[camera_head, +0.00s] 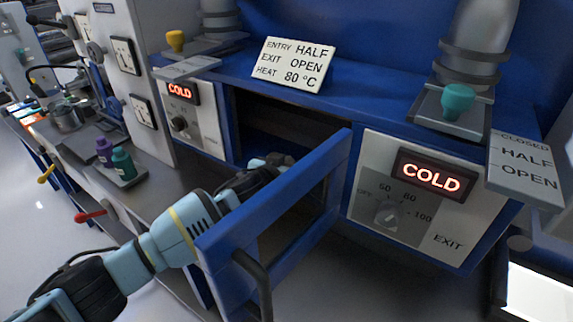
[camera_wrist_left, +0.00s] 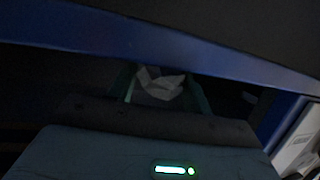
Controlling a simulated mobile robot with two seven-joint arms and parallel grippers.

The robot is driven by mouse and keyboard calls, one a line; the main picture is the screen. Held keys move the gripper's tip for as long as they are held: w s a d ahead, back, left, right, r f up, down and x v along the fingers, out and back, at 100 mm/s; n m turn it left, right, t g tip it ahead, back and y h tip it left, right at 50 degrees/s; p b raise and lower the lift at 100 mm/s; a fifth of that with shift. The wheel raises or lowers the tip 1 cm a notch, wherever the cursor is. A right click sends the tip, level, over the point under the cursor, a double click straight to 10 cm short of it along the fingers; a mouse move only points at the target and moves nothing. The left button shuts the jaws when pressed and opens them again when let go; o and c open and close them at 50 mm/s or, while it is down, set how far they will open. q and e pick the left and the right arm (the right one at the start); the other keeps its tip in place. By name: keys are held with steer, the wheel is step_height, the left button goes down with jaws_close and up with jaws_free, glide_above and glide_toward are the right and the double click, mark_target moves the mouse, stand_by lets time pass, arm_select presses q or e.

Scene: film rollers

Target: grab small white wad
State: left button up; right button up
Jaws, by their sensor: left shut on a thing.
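My left arm comes in from the left in the head view, and my left gripper (camera_head: 283,162) reaches in behind the open blue door into the dark opening of the machine. In the left wrist view the small white wad (camera_wrist_left: 160,84) sits between the fingers of the left gripper (camera_wrist_left: 160,92), which are shut on it. The wad looks crumpled and greyish in the dim light. The head view does not show the wad; the gripper and the shadow hide it. My right gripper is in neither view.
The open blue door (camera_head: 275,200) with a dark handle (camera_head: 255,275) stands close beside my left forearm. Panels with COLD displays flank the opening (camera_head: 275,125). A sign (camera_head: 293,64) leans on the blue ledge above. Purple and green bottles (camera_head: 122,163) stand on the left bench.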

arm_select(q)
steer(key=shift+c, duration=0.6)
